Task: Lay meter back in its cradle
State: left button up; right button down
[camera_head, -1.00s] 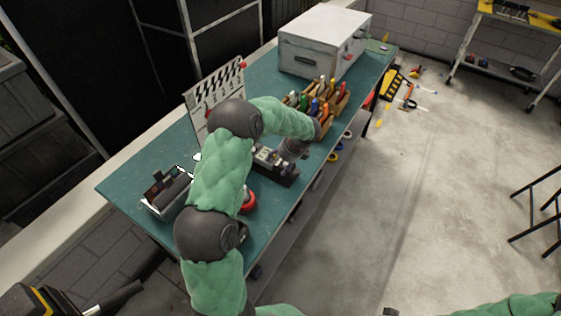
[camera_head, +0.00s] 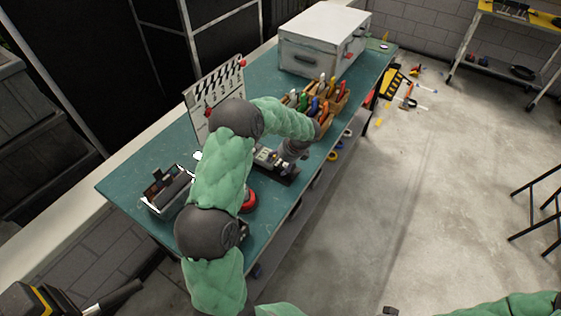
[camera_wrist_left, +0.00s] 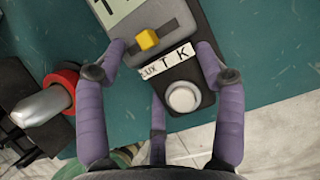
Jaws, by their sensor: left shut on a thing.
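The meter (camera_wrist_left: 147,42) is a grey body with a yellow slider and a pale face at its upper end, seen in the left wrist view. Beside its lower end are a white label with black letters and a white dome (camera_wrist_left: 183,97) on a dark base. My left gripper (camera_wrist_left: 163,62) has its purple fingers at both sides of the meter and is shut on it. In the head view my left gripper (camera_head: 288,160) is over a dark tray-like piece (camera_head: 268,160) on the bench, partly hidden by my arm. I cannot clearly tell cradle from meter, or whether they touch.
The teal bench (camera_head: 130,182) holds a clapperboard (camera_head: 222,82), a wooden tool caddy (camera_head: 340,100), a white case (camera_head: 318,45) and an open metal box (camera_head: 165,190). A red ring-shaped object (camera_head: 249,200) lies close by. The bench's front edge is near my gripper.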

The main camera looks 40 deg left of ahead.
pick_arm(q)
jog(key=shift+f+b, duration=0.5)
jog(key=shift+f, duration=0.45)
dwell(0.3)
jog(key=o, duration=1.5)
jog(key=v, duration=1.2)
jog(key=shift+f, duration=0.1)
